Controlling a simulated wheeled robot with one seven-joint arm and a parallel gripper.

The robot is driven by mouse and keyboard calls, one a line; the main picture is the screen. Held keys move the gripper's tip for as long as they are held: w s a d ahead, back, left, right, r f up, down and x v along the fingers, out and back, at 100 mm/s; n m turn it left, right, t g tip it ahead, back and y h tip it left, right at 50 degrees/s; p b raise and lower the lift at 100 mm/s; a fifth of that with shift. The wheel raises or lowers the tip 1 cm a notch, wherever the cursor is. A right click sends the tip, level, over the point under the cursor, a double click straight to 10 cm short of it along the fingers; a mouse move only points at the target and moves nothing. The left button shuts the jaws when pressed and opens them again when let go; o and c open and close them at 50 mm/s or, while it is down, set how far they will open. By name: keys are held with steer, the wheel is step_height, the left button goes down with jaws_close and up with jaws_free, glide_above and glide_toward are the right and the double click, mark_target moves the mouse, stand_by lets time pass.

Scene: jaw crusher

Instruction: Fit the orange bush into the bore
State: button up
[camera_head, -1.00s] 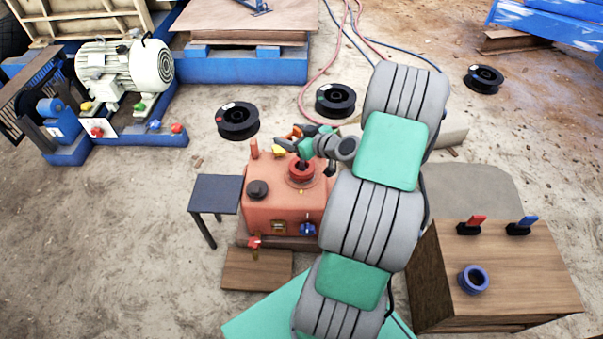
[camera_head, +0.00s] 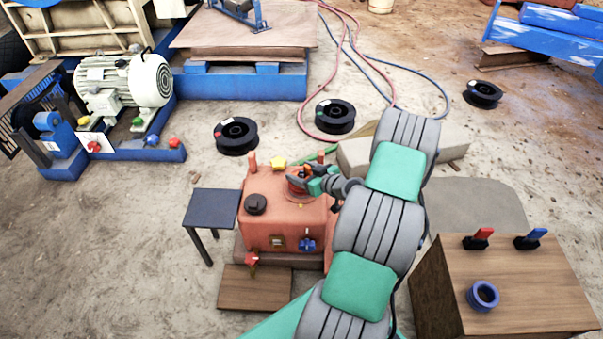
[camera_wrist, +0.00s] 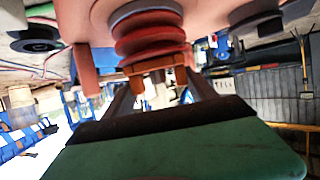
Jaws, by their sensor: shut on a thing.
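My gripper (camera_head: 312,182) is at the red machine (camera_head: 283,215), beside the red ribbed collar on its top. In the wrist view my gripper (camera_wrist: 158,85) is shut on the orange bush (camera_wrist: 155,66), which shows as an orange band between the fingers. The bush lies right against the end of the red ribbed collar (camera_wrist: 150,40), roughly in line with it. A grey ring (camera_wrist: 145,12) surrounds the collar's base. The bore itself is hidden, and I cannot tell whether the bush is inside it. In the head view my gripper largely covers the bush.
Upright posts (camera_head: 252,162), a dark cap (camera_head: 256,204) and a yellow knob (camera_head: 279,163) stand on the machine near my gripper. A small dark table (camera_head: 212,207) is at left. A wooden cabinet (camera_head: 520,285) at right carries a blue ring (camera_head: 483,295) and two levers.

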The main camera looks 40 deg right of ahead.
steer(key=shift+f, duration=0.15)
steer(key=o, duration=1.7)
steer(key=shift+c, duration=0.2)
